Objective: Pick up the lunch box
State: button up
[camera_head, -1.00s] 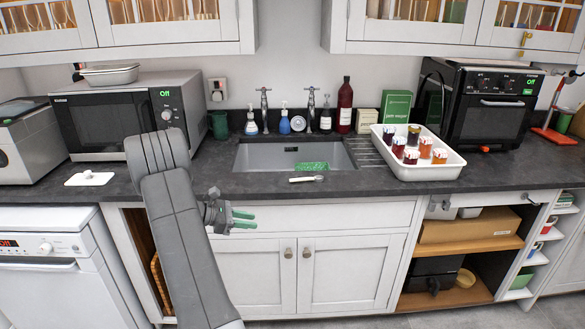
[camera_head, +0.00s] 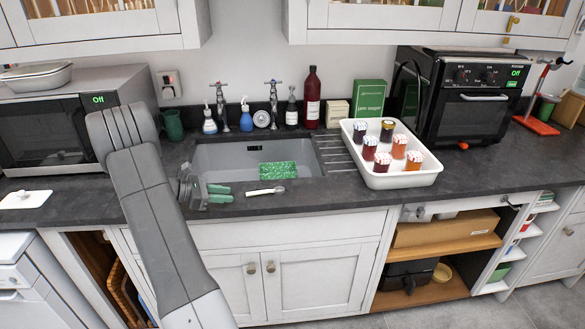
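A pale lidded container (camera_head: 36,76), likely the lunch box, sits on top of the microwave (camera_head: 78,118) at the upper left. Nothing else in view looks more like a lunch box. My gripper (camera_head: 230,193) has green fingers pointing right, in front of the sink's left part. The two fingers are apart with nothing between them. My gripper is well to the right of the container and lower in the picture, far from touching it.
The sink (camera_head: 215,162) holds a green sponge (camera_head: 278,170). A white tray (camera_head: 395,180) of several jars stands to its right. Bottles line the wall behind. A black oven (camera_head: 478,98) is at right. Wall cabinets (camera_head: 105,30) hang above the microwave.

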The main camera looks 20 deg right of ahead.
aim_at(279, 170)
jog(key=i+l+z, duration=0.15)
jog(key=i+l, duration=0.3)
jog(key=l, duration=0.15)
jog(key=i+j+z, duration=0.15)
jog(key=i+j, duration=0.15)
jog(key=i+j+z, duration=0.15)
jog(key=i+j, duration=0.15)
jog(key=j, duration=0.1)
